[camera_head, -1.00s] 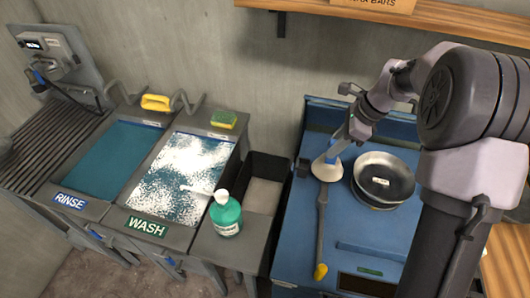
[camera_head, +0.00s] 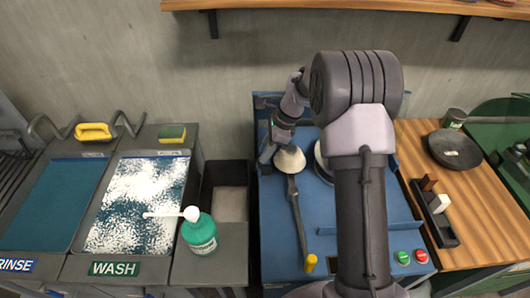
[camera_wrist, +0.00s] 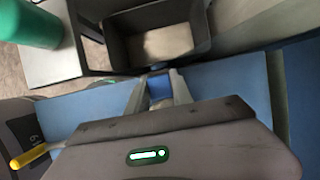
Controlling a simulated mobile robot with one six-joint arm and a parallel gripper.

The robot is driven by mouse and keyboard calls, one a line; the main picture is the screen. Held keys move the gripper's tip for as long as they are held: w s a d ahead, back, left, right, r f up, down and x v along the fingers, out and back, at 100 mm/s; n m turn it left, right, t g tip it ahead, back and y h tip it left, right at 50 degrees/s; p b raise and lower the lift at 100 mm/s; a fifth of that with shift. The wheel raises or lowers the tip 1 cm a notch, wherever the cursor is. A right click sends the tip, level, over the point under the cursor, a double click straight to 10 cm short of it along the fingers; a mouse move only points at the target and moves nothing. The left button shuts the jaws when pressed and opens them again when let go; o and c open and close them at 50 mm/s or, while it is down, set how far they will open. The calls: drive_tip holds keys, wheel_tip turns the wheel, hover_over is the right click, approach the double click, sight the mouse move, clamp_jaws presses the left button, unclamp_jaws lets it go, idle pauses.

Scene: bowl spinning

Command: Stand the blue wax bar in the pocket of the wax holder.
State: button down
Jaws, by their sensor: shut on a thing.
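My gripper (camera_head: 266,153) is above the left part of the blue machine bench, left of the cone-shaped white-topped thing. In the wrist view, its two fingers (camera_wrist: 160,88) are shut on the blue wax bar (camera_wrist: 160,86), of which a short darker blue face shows between them. The bar cannot be made out clearly in the head view. The dark wax holder (camera_head: 449,238) lies on the wooden table at the right, well apart from my gripper. A brown bar (camera_head: 429,182) and a white bar (camera_head: 439,203) stand in it. Its front part is bare.
A dark round pan (camera_head: 456,149) and a small can (camera_head: 453,118) stand behind the holder. Red and green buttons (camera_head: 411,257) are on the blue bench's front right. A lever with a yellow tip (camera_head: 310,262) points forward. A bin (camera_head: 230,203) and green bottle (camera_head: 200,232) are left.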

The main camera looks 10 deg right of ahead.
drive_tip(key=shift+f, duration=0.1)
drive_tip(key=c, duration=1.6)
unclamp_jaws()
drive_tip(key=shift+f, duration=0.1)
drive_tip(key=o, duration=0.5)
